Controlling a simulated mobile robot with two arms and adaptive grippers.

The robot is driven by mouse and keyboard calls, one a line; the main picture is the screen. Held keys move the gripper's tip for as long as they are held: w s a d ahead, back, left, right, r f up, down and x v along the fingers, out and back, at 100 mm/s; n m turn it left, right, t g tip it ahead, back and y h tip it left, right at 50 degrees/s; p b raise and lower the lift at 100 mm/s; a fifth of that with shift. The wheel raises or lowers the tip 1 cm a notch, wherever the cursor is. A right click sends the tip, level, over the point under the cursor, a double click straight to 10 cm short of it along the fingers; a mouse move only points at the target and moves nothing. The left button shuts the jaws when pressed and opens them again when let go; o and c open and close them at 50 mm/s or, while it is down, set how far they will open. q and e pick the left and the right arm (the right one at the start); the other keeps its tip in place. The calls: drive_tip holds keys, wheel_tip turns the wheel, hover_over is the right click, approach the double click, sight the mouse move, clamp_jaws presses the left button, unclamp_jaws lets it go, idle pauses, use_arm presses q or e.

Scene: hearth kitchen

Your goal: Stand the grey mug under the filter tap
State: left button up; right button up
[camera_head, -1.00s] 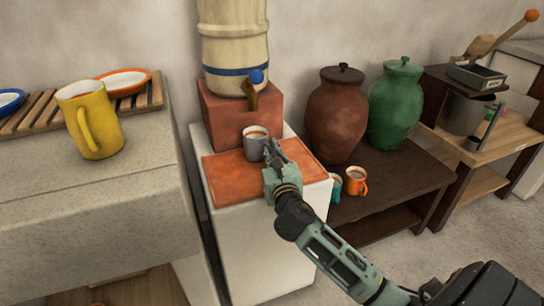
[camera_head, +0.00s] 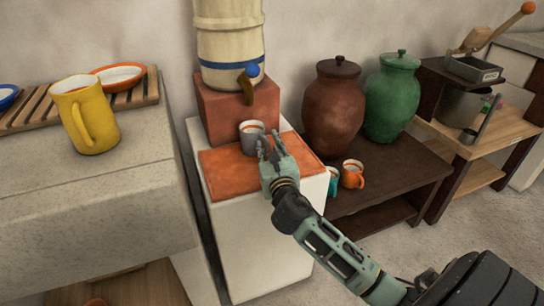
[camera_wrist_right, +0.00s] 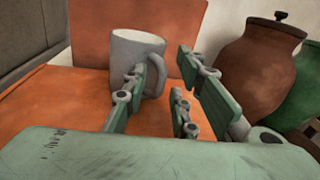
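The grey mug (camera_head: 252,134) stands upright on the orange slab, below the brown spout (camera_head: 245,90) of the filter tap with its blue knob (camera_head: 251,69). Liquid shows inside the mug in the head view. My right gripper (camera_head: 269,144) is at the mug's near right side with its fingers spread. In the right wrist view the mug (camera_wrist_right: 132,52) is just past the fingertips, its handle facing the gap between the fingers; I cannot tell whether a finger touches it. My left gripper is not in view.
The cream filter crock (camera_head: 228,42) rests on a terracotta block (camera_head: 218,108) behind the slab (camera_head: 225,178). Two small mugs, teal (camera_head: 332,182) and orange (camera_head: 352,175), and two lidded jars, brown (camera_head: 333,112) and green (camera_head: 392,98), stand right. A yellow mug (camera_head: 83,112) stands left.

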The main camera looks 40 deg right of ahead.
drive_tip(key=p+v, duration=0.2)
drive_tip(key=v, duration=0.9)
drive_tip(key=s+a+f+m+g+y, duration=0.1)
drive_tip(key=s+a+f+m+g, duration=0.2)
drive_tip(key=s+f+m, duration=0.45)
drive_tip(key=s+a+f+m+g+y, duration=0.2)
drive_tip(key=f+m+g, duration=0.15)
drive_tip(key=m, duration=0.75)
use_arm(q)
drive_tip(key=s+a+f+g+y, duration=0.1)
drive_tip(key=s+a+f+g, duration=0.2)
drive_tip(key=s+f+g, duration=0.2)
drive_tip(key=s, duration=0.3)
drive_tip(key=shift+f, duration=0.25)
use_arm(e)
drive_tip(key=s+a+f+m+g+y, duration=0.4)
drive_tip(key=s+a+f+m, duration=0.1)
drive_tip(key=s+a+m, duration=0.4)
drive_tip(key=a+m, duration=0.2)
drive_tip(key=m, duration=0.1)
drive_tip(key=shift+s+f+y, duration=0.2)
drive_tip(key=shift+f+y, duration=0.15)
drive_tip(key=shift+y, duration=0.05)
